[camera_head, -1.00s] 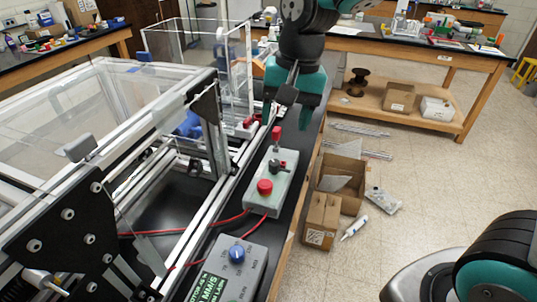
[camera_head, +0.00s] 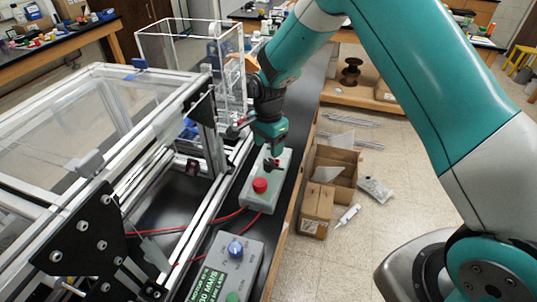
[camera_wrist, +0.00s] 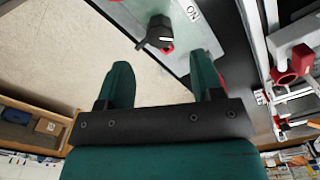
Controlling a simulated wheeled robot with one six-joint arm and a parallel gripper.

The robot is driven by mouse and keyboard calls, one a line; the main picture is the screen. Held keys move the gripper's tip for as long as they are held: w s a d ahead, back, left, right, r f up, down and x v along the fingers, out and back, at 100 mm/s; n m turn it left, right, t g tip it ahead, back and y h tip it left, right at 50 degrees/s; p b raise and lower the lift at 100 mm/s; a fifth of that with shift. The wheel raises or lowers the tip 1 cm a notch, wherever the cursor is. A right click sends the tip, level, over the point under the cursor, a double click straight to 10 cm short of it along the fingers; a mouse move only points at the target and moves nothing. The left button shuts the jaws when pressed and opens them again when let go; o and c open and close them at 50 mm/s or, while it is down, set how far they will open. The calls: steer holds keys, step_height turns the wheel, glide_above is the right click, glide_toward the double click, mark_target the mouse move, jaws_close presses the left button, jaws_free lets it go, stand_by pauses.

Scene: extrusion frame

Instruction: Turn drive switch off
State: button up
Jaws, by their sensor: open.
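The grey-green switch box (camera_head: 254,205) sits on the black bench top beside the extrusion frame. It carries a red round button (camera_head: 260,185) at its near end and a black rotary switch (camera_head: 271,164) farther along. In the wrist view the switch (camera_wrist: 155,33) shows as a black knob with a white mark and some red beside it, near a printed label (camera_wrist: 193,11) reading ON upside down. My gripper (camera_head: 271,151) points down just over the far part of the box. In the wrist view my gripper (camera_wrist: 162,66) is open, its fingers apart and empty, the knob beyond the fingertips.
A grey control box (camera_head: 222,268) with a blue knob and green display stands nearer. Red cables (camera_head: 228,217) run between the frame and boxes. The aluminium frame (camera_head: 190,180) rises close on the left. Cardboard boxes (camera_head: 317,205) lie on the floor at right.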

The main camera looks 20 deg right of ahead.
mark_target(268, 161)
step_height(268, 161, down, 6)
steer(key=shift+f+p, duration=0.1)
steer(key=shift+p, duration=0.65)
steer(key=c, duration=0.9)
